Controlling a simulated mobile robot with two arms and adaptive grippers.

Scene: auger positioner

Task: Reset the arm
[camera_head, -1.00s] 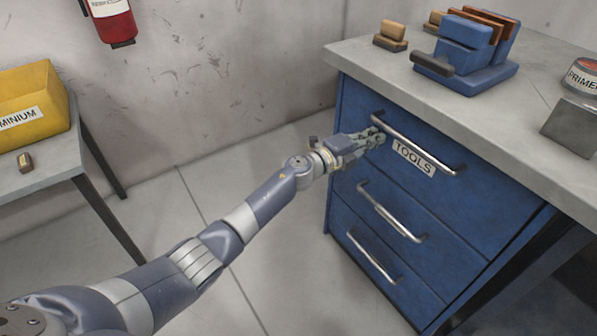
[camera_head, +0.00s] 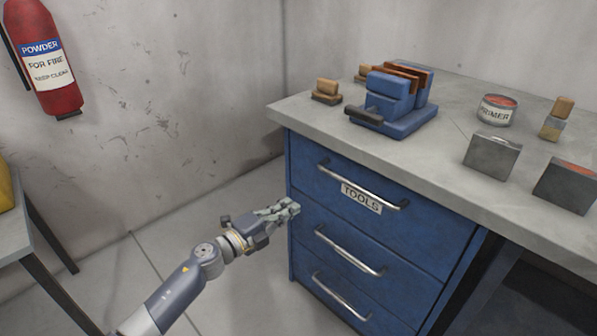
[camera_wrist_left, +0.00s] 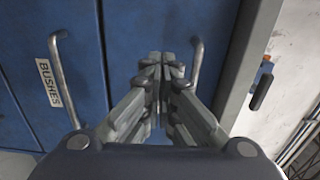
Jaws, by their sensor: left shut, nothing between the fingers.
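My left arm comes in from the lower left of the head view. Its left gripper (camera_head: 288,208) is shut and empty, close to the left edge of the blue drawer cabinet (camera_head: 440,238). The top drawer, labelled TOOLS (camera_head: 361,198), is shut, and its metal handle (camera_head: 362,187) is apart from the gripper. In the left wrist view the shut fingers (camera_wrist_left: 160,62) point at blue fronts with metal handles, one beside a BUSHES label (camera_wrist_left: 48,84). My right gripper is not in view.
The grey worktop (camera_head: 432,150) carries a blue vise-like fixture (camera_head: 392,104), a PRIMER tin (camera_head: 497,109), grey metal blocks (camera_head: 492,156) and small wooden-handled pieces (camera_head: 327,91). A fire extinguisher (camera_head: 45,62) hangs on the left wall. Floor is clear left of the cabinet.

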